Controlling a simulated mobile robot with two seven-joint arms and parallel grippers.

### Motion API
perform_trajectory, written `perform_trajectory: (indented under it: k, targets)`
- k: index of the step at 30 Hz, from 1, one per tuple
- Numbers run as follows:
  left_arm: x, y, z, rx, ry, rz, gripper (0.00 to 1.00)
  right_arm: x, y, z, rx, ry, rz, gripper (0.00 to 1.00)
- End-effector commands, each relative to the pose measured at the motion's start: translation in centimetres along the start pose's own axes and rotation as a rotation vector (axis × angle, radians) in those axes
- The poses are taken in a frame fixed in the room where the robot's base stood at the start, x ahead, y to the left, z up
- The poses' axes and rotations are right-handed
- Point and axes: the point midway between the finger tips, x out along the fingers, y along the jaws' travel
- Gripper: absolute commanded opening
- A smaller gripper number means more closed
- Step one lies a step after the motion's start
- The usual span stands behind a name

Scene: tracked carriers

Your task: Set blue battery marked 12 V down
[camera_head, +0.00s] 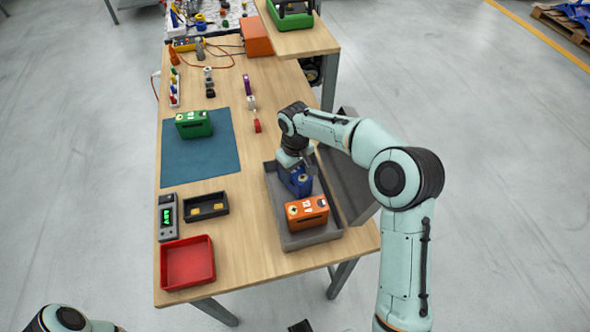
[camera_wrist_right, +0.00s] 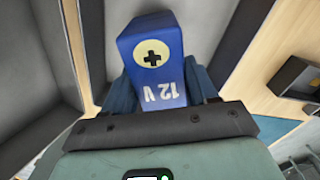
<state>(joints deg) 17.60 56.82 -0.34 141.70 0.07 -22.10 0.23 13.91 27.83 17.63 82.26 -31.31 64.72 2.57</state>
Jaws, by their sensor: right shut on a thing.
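The blue battery (camera_head: 301,184), marked 12 V, is gripped by my right gripper (camera_head: 296,170) over the far half of the grey tray (camera_head: 308,239). In the right wrist view the blue battery (camera_wrist_right: 156,52) shows its 12 V marking and a plus sign on a pale disc, with blue gripper fingers on both sides. An orange battery (camera_head: 307,213) stands in the near half of the tray, close to the blue one. I cannot tell whether the blue battery touches the tray floor.
A dark grey lid or panel (camera_head: 345,185) leans along the tray's right side. A green battery (camera_head: 194,124) stands on a blue mat (camera_head: 200,164). A red tray (camera_head: 187,263), a small black tray (camera_head: 206,206) and a meter (camera_head: 167,217) are at left.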

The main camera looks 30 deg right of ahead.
Motion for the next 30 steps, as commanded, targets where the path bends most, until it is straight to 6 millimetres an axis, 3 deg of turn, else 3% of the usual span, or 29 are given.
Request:
perform_trajectory:
  k: [1, 2, 4, 13, 17, 30]
  targets:
    - [0.1, 0.0, 0.0, 0.000, 0.000, 0.000, 0.56, 0.0, 0.0, -0.1, 0.000, 0.005, 0.001, 0.00]
    - [0.1, 0.0, 0.0, 0.000, 0.000, 0.000, 0.56, 0.2, 0.0, 0.0, 0.000, -0.001, 0.000, 0.61]
    - [0.1, 0.0, 0.0, 0.000, 0.000, 0.000, 0.56, 0.2, 0.0, 0.0, 0.000, -0.001, 0.000, 0.83]
    - [0.0, 0.0, 0.0, 0.000, 0.000, 0.000, 0.56, 0.1, 0.0, 0.0, 0.000, -0.001, 0.000, 0.83]
    - [-0.2, 0.1, 0.0, 0.000, 0.001, 0.000, 0.56, -0.9, 0.0, -0.1, 0.000, 0.001, 0.001, 0.83]
    - [-1.5, 0.7, -0.4, 0.003, 0.008, 0.003, 0.56, -9.8, 0.0, -0.1, -0.001, 0.003, 0.000, 0.83]
